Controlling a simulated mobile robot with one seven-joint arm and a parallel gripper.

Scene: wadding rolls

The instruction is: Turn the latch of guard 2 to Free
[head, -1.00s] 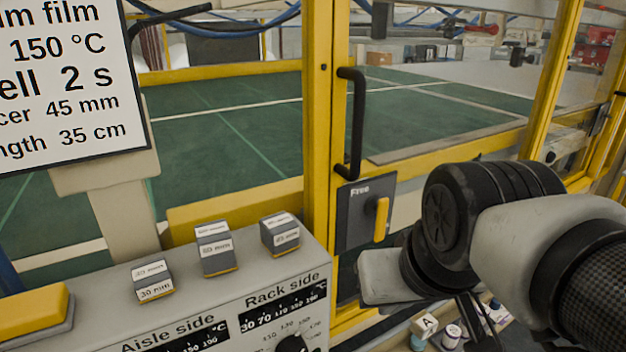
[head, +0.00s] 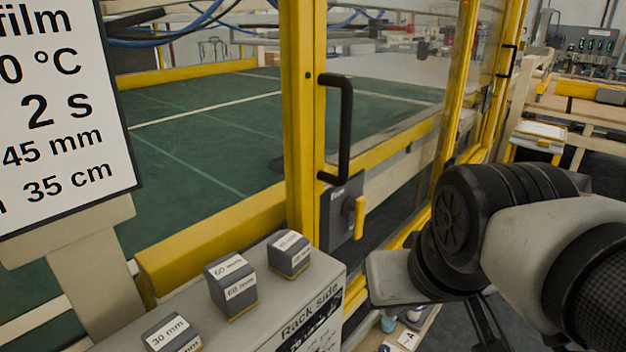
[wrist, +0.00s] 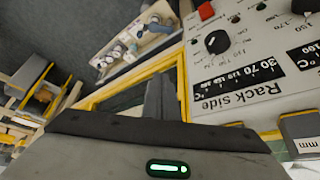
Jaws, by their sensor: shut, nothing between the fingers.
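A dark latch plate (head: 336,222) sits on the yellow-framed guard door, below its black pull handle (head: 342,130). Its yellow latch lever (head: 360,217) stands upright at the plate's right side. The plate's lettering is too small to read now, and no guard number is legible. My gripper shows in the wrist view (wrist: 161,98) as closed dark fingers, holding nothing, with the control panel to their right. In the head view my arm is right of the latch, apart from it. The latch is not recognisable in the wrist view.
A control panel (head: 300,290) marked "Rack side" stands in front, with grey labelled blocks (head: 232,286) on top. A large sign (head: 60,110) is at the left. A tray of small items (wrist: 140,40) lies low beyond the panel. An aisle with benches opens at right.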

